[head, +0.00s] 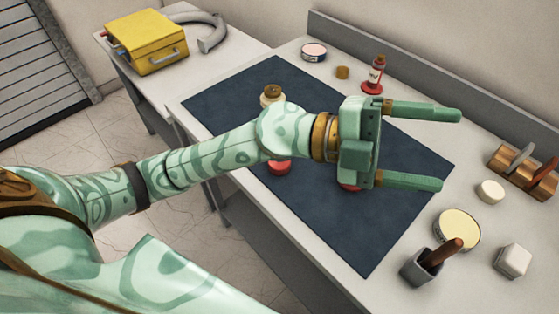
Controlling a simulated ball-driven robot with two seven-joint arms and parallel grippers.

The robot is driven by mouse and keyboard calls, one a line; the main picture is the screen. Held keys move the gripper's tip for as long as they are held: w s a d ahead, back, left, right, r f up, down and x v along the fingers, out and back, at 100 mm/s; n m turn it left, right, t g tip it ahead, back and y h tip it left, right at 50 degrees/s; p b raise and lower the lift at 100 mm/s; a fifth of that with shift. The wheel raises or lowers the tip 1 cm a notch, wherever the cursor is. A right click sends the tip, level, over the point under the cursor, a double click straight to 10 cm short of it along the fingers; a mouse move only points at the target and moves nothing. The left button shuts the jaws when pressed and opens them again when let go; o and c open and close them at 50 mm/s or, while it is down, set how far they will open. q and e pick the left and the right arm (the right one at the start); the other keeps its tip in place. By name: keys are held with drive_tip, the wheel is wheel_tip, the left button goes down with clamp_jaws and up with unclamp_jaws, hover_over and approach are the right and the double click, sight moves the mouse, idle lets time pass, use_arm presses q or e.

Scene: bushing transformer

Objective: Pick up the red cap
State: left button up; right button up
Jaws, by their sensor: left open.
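My left arm reaches in from the left across the dark mat (225,97). My left gripper (450,150) is open and empty, with its two green fingers pointing right, above the right side of the mat. A round red piece (279,168) lies on the mat below my forearm, partly covered by it. Another red piece (350,188) shows only as an edge under the gripper's body. Either could be the red cap; I cannot tell which. Both are behind the fingertips. My right gripper is not in view.
A small bottle with a red base (375,76), a brass-coloured piece (342,72) and a round tin (314,51) stand at the back. A brown-topped jar (272,94) is on the mat. A pale disc (457,229), grey holder (422,267) and wooden rack (523,172) are at right.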

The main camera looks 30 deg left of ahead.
use_arm(q)
wheel_tip(320, 180, down, 5)
drive_tip(key=m+g+y, duration=0.2)
drive_tip(key=g+y, duration=0.1)
drive_tip(key=y, duration=0.1)
drive_tip(key=n+y+b, duration=0.2)
drive_tip(key=n+y, duration=0.8)
drive_tip(key=y, duration=0.6)
hover_over(280, 164)
drive_tip(key=a, duration=0.1)
drive_tip(key=shift+t, duration=0.4)
wheel_tip(280, 164, down, 16)
drive_tip(key=shift+w+a+r, duration=0.1)
drive_tip(key=shift+w+r, duration=0.05)
drive_tip(key=f, duration=0.1)
drive_tip(key=f+b, duration=0.1)
drive_tip(key=f, duration=0.3)
drive_tip(key=shift+w+d+f+b, duration=0.15)
drive_tip(key=shift+w+d+b, duration=0.1)
drive_tip(key=shift+d+b, duration=0.1)
drive_tip(key=c, duration=1)
